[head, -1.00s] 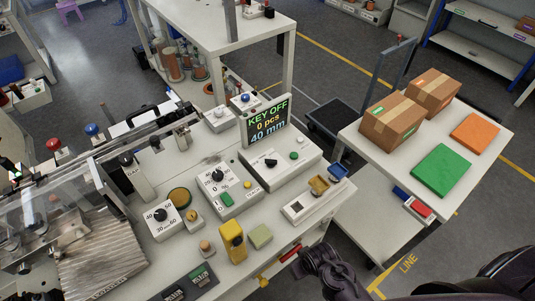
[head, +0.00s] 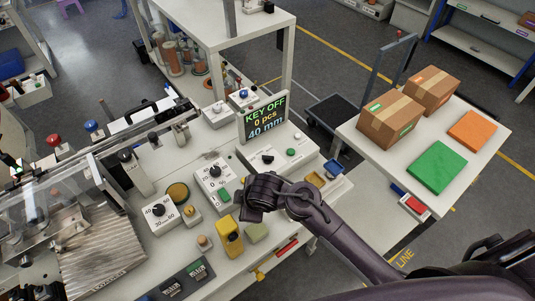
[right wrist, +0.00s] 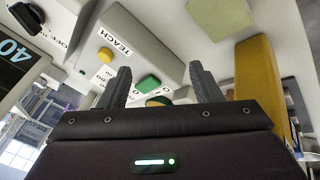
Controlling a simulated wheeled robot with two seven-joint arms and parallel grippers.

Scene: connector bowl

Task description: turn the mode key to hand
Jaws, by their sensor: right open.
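The display (head: 264,118) reads KEY OFF, 0 pcs and 40 mm. In front of it is a white box with a black knob (head: 268,158) that looks like the mode key. The knob also shows at the top left of the right wrist view (right wrist: 27,17), near a partly cut-off OFF label. I cannot read a hand mark. My right gripper (head: 250,206) is in front of that box, over the bench near the dial box. In the right wrist view its fingers (right wrist: 163,84) are apart with nothing between them. My left gripper is out of view.
A TEACH label (right wrist: 115,40) and a green button (right wrist: 149,83) lie beyond the fingers. A yellow block (head: 229,236) stands close to my right gripper, with a pale green pad (head: 257,232) beside it. My right forearm covers part of the tray box.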

